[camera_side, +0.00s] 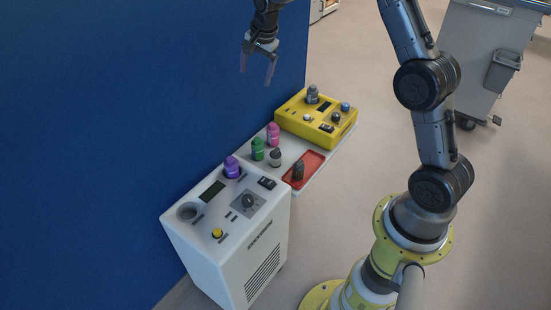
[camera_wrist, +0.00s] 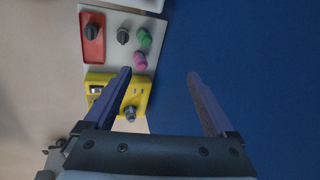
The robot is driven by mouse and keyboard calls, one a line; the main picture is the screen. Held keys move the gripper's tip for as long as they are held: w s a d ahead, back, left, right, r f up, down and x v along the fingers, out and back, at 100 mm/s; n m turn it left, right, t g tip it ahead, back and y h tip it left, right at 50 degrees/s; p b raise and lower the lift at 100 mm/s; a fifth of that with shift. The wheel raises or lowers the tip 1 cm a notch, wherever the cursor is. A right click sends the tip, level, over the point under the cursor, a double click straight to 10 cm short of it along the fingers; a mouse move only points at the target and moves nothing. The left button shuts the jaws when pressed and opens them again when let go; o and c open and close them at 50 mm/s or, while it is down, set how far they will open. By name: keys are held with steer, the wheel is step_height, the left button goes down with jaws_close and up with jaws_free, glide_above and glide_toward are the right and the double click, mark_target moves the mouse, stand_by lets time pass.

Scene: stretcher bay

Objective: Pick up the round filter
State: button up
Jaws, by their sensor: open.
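My gripper (camera_side: 256,76) is open and empty, high in front of the blue wall, above and to the left of the yellow device. Its two fingers also show in the wrist view (camera_wrist: 159,75). Several round, capped pieces stand below it: a pink one (camera_side: 273,134), a green one (camera_side: 258,149), a pale one with a dark top (camera_side: 276,157), a dark one (camera_side: 298,170) in a red tray (camera_side: 311,161), a purple one (camera_side: 231,167) in the white machine, and a grey one (camera_side: 312,94) on the yellow device. I cannot tell which is the round filter.
The yellow device (camera_side: 290,117) sits at the far end of a white shelf (camera_side: 312,178). The white machine (camera_side: 227,254) stands at the near end, with an empty round socket (camera_side: 187,211). The blue wall (camera_side: 110,100) runs close along the left. A grey bin (camera_side: 475,60) stands at the back right.

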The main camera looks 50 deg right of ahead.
steer(key=d+f+m+g, duration=0.1)
steer(key=d+f, duration=0.1)
steer(key=f, duration=0.5)
steer(key=d+f+g, duration=0.1)
steer(key=d+f, duration=0.2)
steer(key=f, duration=0.5)
steer(key=g, duration=0.1)
glide_above(275, 150)
steer(key=shift+m+y, duration=0.4)
steer(key=f, duration=1.4)
steer(key=shift+s+a+f, duration=0.1)
steer(key=shift+s+f, duration=0.15)
steer(key=shift+f, duration=0.15)
steer(key=shift+w+d+f, duration=0.15)
steer(key=shift+f, duration=1.45)
steer(key=shift+w+d+f, duration=0.1)
steer(key=shift+f, duration=1.45)
steer(key=c, duration=1.4)
steer(key=shift+r, duration=0.15)
